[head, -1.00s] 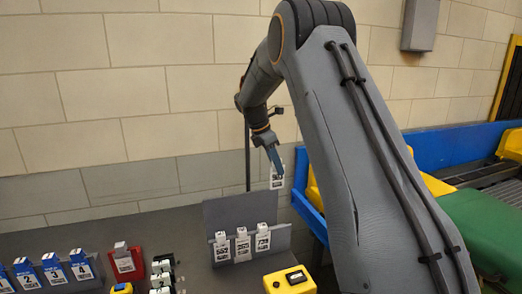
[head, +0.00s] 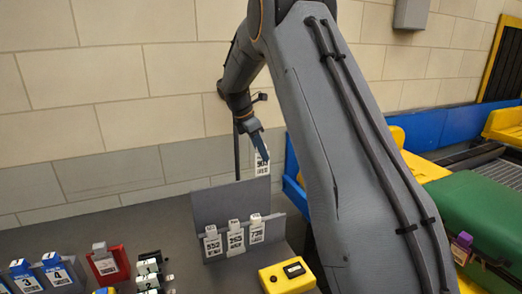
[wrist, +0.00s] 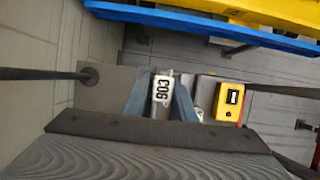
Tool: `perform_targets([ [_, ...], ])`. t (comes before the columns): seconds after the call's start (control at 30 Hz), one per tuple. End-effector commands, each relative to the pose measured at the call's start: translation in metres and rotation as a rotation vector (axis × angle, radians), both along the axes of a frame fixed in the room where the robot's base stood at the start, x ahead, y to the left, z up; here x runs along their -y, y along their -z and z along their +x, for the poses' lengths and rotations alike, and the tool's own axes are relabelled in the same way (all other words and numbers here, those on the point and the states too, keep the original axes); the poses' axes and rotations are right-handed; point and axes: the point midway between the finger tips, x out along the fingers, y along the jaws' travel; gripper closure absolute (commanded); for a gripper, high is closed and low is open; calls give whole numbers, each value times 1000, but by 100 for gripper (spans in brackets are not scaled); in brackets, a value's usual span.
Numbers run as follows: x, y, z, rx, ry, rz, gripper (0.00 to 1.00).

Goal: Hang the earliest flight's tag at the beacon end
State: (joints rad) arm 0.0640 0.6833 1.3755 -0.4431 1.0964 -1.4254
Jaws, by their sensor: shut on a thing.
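My gripper (head: 258,138) is shut on a white tag marked 903 (head: 262,162). The tag hangs upright in the air, above and behind the right end of a grey rack (head: 207,208). In the wrist view the tag (wrist: 162,90) sits between the two blue-grey fingers (wrist: 160,102). Three white tags hang side by side on the rack: 552 (head: 213,243), one whose number is hard to read (head: 235,238), and 738 (head: 257,229). No beacon can be made out.
A yellow box (head: 272,284) with a dark display stands before the rack. A red holder (head: 121,258) and blue numbered holders (head: 58,272) are at left. A dark pole rises behind the rack. A green suitcase (head: 480,215) lies at right by a blue-sided conveyor.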

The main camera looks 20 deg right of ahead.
Motion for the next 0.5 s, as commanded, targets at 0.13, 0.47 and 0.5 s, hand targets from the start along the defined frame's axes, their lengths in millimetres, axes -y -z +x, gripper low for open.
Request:
perform_targets([
  [0.13, 1, 11, 0, 1, 2, 0, 99],
  [0.47, 1, 32, 0, 0, 2, 0, 99],
  [0.5, 1, 34, 0, 0, 2, 0, 99],
])
